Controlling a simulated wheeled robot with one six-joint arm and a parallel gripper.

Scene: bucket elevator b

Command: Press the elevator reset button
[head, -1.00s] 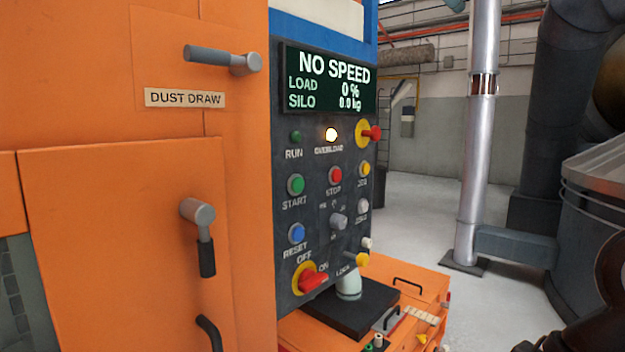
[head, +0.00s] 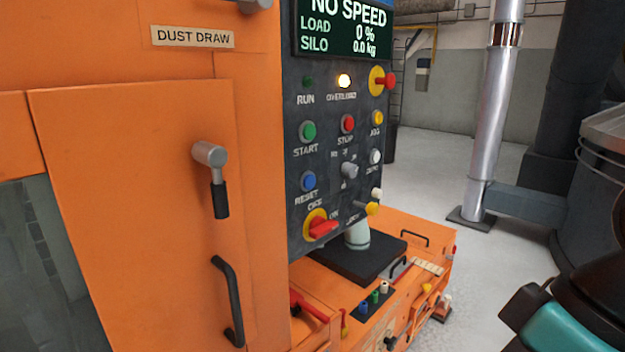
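The blue reset button (head: 308,181) is on the dark control panel (head: 296,102), left column, below the green start button (head: 307,131). It is labelled RESET and nothing covers it. The display (head: 345,28) reads NO SPEED, load 0 %, silo 0.0 kg. The overload lamp (head: 344,81) is lit and the run lamp (head: 308,82) is dark. A red rotary switch on a yellow ring (head: 321,228) is below the reset button. A black and teal part of my arm shows at the lower right, well apart from the panel. My gripper's fingers are not seen.
An orange cabinet (head: 140,170) with a lever handle (head: 214,178) and a black pull handle (head: 229,300) stands left of the panel. An orange base unit (head: 425,250) juts out below it. A silver pipe (head: 490,120) rises at right. Grey floor between is clear.

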